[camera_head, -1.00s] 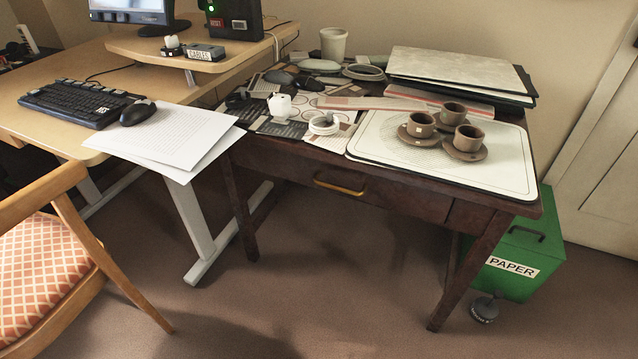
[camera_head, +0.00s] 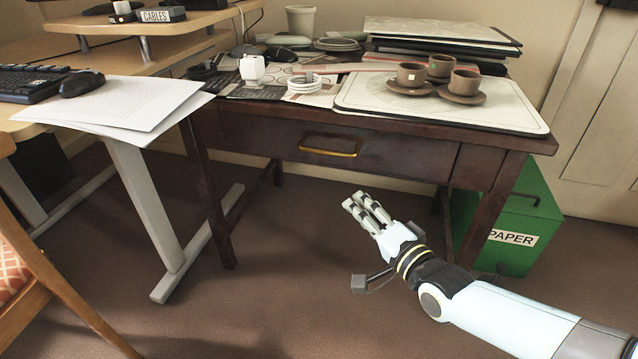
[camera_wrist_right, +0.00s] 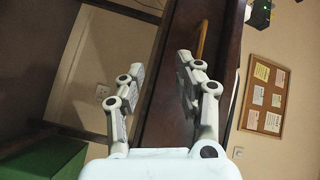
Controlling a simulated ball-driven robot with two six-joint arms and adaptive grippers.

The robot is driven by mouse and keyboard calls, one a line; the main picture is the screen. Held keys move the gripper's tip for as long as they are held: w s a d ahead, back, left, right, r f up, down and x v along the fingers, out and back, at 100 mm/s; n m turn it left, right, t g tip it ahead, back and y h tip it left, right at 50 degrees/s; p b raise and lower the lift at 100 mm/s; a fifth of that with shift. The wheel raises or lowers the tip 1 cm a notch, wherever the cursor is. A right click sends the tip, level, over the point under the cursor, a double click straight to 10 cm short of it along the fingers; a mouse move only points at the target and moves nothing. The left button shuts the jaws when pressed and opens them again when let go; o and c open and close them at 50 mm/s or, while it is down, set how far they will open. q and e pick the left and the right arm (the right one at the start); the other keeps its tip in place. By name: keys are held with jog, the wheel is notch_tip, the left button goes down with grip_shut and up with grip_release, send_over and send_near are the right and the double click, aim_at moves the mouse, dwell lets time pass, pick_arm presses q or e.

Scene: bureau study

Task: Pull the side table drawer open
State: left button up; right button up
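The side table drawer (camera_head: 372,155) is a dark wood front, closed flush under the table top. Its brass handle (camera_head: 328,150) is a horizontal bar on the drawer's front. The handle also shows in the right wrist view (camera_wrist_right: 202,38), beyond the fingers. My right gripper (camera_head: 362,202) is below and a little right of the handle, in front of the table and apart from it. In the right wrist view its two fingers (camera_wrist_right: 150,90) are spread with nothing between them. My left gripper is in neither view.
Cups on saucers (camera_head: 462,90) stand on a white board (camera_head: 510,115) on the side table. A green paper bin (camera_head: 525,215) stands by the table's right leg. Paper sheets (camera_head: 135,105) overhang the desk at left, near a wooden chair (camera_head: 50,270). Floor before the drawer is clear.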

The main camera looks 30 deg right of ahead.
jog(key=m+t+b, duration=0.1)
jog(key=m+t, duration=0.1)
send_near(328, 154)
jog(key=w, duration=0.1)
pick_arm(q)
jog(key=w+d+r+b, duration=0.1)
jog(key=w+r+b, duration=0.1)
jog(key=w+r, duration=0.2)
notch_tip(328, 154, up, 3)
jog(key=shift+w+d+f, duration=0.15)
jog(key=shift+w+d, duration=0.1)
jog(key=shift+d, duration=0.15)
pick_arm(e)
jog(key=w, duration=0.6)
jog(key=w+d+r, duration=0.1)
jog(key=w, duration=0.2)
jog(key=shift+w+r, duration=0.15)
jog(key=shift+w, duration=0.1)
grip_shut()
